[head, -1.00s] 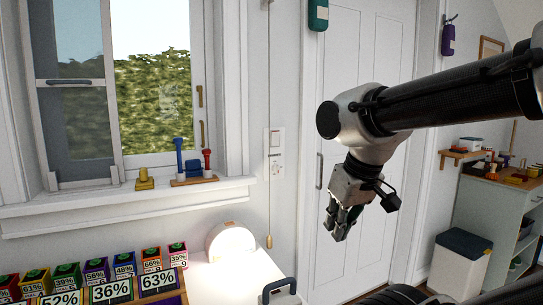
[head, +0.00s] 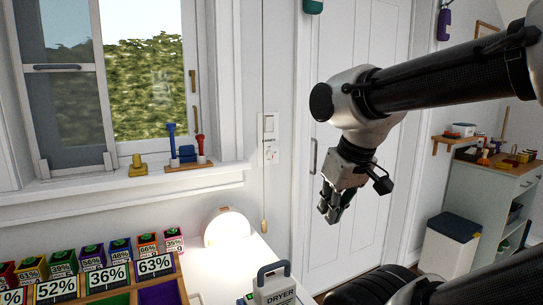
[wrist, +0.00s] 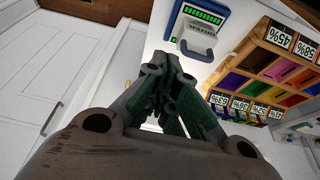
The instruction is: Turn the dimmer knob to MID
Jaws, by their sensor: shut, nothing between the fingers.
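I cannot make out a dimmer knob for certain in either view. A pale wall switch plate (head: 269,123) with a small printed label (head: 271,150) under it is on the wall between window and door; the print is too small to read. A round lamp (head: 227,229) glows on the desk below it. My gripper (head: 330,214) is shut and empty, pointing down in front of the door, to the right of the plate and apart from it. In the wrist view its fingers (wrist: 160,100) are close together, with nothing held.
A grey handled block marked DRYER (head: 275,288) stands on the desk (head: 212,275); it also shows in the wrist view (wrist: 197,38). A box of percentage-labelled compartments (head: 125,285) is at the lower left. A pull cord (head: 264,200) hangs beside the plate. The white door (head: 345,110) is behind my gripper.

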